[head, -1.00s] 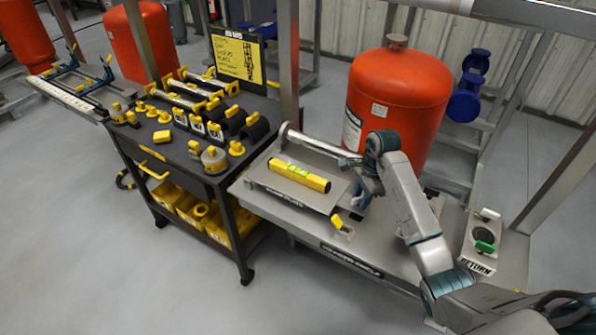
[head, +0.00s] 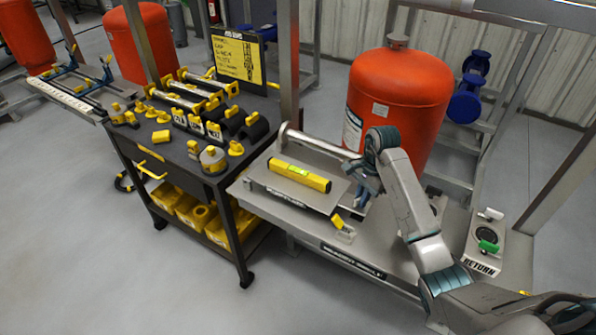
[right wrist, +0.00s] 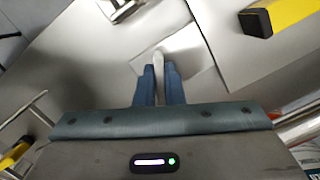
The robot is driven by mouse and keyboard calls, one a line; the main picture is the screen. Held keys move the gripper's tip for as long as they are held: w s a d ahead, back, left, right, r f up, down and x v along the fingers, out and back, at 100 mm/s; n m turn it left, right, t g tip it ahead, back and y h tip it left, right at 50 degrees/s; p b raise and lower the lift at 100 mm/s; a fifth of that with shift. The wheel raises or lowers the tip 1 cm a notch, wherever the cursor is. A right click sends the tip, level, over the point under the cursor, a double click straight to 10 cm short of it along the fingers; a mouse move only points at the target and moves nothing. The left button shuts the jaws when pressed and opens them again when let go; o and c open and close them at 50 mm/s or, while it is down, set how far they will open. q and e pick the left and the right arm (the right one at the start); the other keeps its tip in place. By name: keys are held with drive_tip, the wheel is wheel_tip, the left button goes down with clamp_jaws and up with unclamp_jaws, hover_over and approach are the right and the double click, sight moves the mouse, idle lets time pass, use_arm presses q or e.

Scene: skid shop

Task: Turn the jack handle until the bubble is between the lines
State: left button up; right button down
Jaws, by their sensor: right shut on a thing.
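A yellow spirit level (head: 312,180) lies on a raised grey plate on the metal bench in the head view. Its green vial shows near the middle, but the bubble and its lines are too small to read. My right gripper (head: 361,196) is just right of the level, pointing down. In the right wrist view my right gripper (right wrist: 160,82) is shut on the pale, round-ended jack handle (right wrist: 158,60). In the head view the gripper hides most of the handle. The level's end (right wrist: 268,18) shows at the wrist view's top right. My left gripper is not in view.
A red tank (head: 398,95) stands behind the bench. A small yellow-topped block (head: 342,226) sits at the bench's front edge. A RETURN station with a green part (head: 487,246) is at the right. A dark cart (head: 170,150) with clamps stands left.

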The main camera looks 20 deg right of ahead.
idle(0.4)
drive_tip(key=n+p, duration=0.1)
drive_tip(key=n, duration=0.1)
drive_tip(key=shift+r+n, duration=0.15)
drive_tip(key=shift+n, duration=0.15)
drive_tip(key=shift+n+g+p, duration=0.3)
drive_tip(key=shift+n+p, duration=0.05)
drive_tip(key=shift+n, duration=0.25)
drive_tip(key=shift+n+p, duration=0.4)
drive_tip(key=shift+n, duration=0.2)
drive_tip(key=shift+w+n+h+p, duration=0.1)
drive_tip(key=shift+n+h+p, duration=0.2)
drive_tip(key=shift+n, duration=0.8)
